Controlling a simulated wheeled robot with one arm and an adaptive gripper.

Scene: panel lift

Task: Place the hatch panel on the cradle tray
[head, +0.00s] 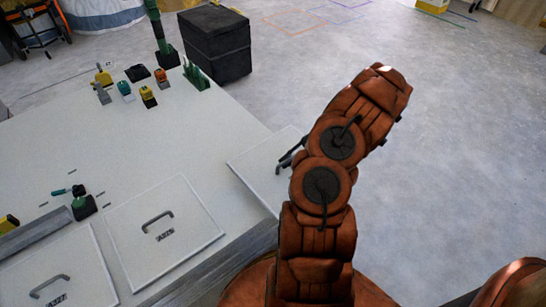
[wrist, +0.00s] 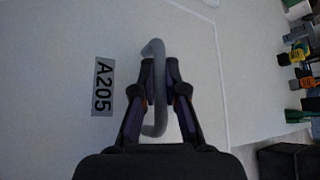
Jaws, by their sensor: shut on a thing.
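My gripper (wrist: 160,80) is shut on the grey bar handle (wrist: 157,115) of a light hatch panel (wrist: 60,50), beside its label A205 in the wrist view. In the head view this panel (head: 250,163) shows at the table's right edge, partly hidden behind my arm, as are most of my fingers. I cannot tell whether it is raised or touching the table. Two other handled panels, one in the middle front (head: 190,240) and one at the lower left (head: 85,265), lie on the table. I cannot make out a cradle tray.
The white table (head: 130,150) has several small tools (head: 150,97) at its far end and a teal-handled tool (head: 70,190) at left. A black case (head: 217,45) stands beyond the table. The grey floor (head: 450,130) at right is clear.

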